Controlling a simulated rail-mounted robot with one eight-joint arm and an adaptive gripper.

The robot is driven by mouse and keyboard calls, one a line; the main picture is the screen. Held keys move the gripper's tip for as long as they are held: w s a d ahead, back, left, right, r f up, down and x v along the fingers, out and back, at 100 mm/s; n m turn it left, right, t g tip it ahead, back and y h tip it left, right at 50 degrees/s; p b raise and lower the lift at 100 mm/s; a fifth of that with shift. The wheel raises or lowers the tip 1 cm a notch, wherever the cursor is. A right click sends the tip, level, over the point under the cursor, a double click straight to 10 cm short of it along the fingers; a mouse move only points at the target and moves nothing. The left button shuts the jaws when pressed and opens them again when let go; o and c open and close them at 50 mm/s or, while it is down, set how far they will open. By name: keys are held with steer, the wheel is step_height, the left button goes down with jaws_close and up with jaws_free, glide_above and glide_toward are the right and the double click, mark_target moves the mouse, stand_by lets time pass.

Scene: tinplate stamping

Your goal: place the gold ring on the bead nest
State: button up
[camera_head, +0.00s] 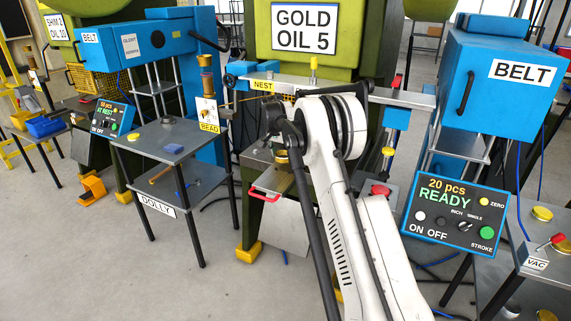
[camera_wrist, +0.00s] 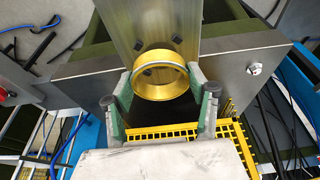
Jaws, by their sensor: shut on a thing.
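The gold ring (camera_wrist: 160,76) is in the wrist view, held between the green-and-grey finger pads of my gripper (camera_wrist: 166,90). Its open face is toward the camera, in front of a bolted metal plate. In the head view my arm covers much of the press, and I cannot make out the gripper or the held ring clearly. A yellow NEST label (camera_head: 263,85) is on the metal bar across the green press. A yellow BEAD label (camera_head: 209,128) is on a small stand by the dolly. I cannot tell the nest's seat itself from these views.
The metal crossbar (camera_wrist: 245,66) and a yellow grid (camera_wrist: 178,133) are close to the fingers. The dolly (camera_head: 153,139) stands left of the press. A control panel reading 20 pcs READY (camera_head: 456,218) is at right. Grey floor is clear at front left.

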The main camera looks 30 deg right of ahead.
mark_target(286, 167)
steer(key=shift+w+d+f, duration=0.85)
steer(key=shift+d+f, duration=0.05)
steer(key=shift+d, duration=0.15)
steer(key=shift+f, duration=1.95)
steer(key=shift+f, duration=0.2)
steer(key=o, duration=0.8)
steer(key=shift+c, duration=0.2)
